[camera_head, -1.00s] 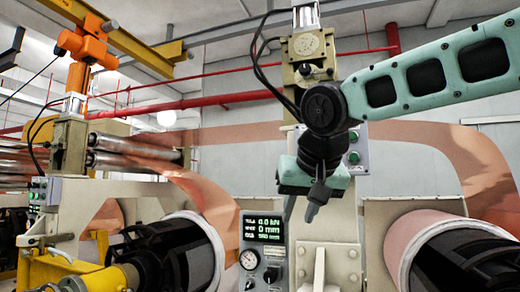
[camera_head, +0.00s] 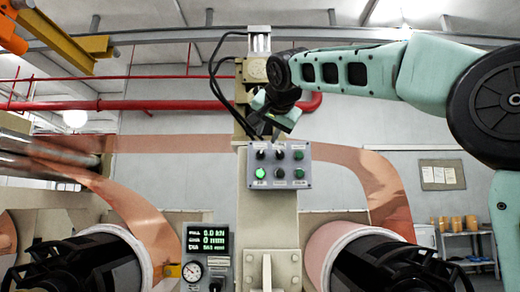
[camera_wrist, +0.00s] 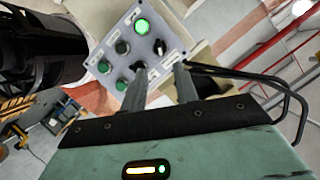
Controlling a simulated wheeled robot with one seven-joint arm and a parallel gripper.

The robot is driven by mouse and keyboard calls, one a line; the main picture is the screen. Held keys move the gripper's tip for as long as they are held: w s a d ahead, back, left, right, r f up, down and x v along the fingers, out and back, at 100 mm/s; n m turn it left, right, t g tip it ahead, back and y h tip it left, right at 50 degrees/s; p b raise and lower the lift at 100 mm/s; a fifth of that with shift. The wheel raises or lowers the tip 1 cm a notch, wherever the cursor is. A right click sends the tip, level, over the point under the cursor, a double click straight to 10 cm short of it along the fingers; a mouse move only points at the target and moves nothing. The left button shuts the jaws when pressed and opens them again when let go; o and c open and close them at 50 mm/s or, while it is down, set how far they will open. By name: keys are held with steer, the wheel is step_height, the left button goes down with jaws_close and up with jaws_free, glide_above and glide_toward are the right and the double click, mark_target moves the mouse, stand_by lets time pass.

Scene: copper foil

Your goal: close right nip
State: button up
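A grey control box (camera_head: 280,181) is on the cream central post. My gripper (camera_head: 264,133) is at the top edge of the box, in front of the post. In the wrist view my gripper (camera_wrist: 160,76) has its two fingers apart with nothing between them. One black knob (camera_wrist: 138,67) appears right at the left fingertip; contact cannot be told. The other black knob (camera_wrist: 160,47) lies beyond the fingertips.
A gauge panel (camera_head: 208,240) with a green readout stands below left of the box. Copper foil (camera_head: 145,215) runs down to a roll on the left, and a copper-faced roll (camera_head: 335,243) sits at right. Black cables (camera_head: 213,75) hang beside the post.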

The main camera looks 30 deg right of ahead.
mark_target(261, 153)
steer(key=p+x, duration=0.3)
steer(key=x, duration=0.7)
steer(key=shift+f, duration=0.1)
steer(key=c, duration=0.6)
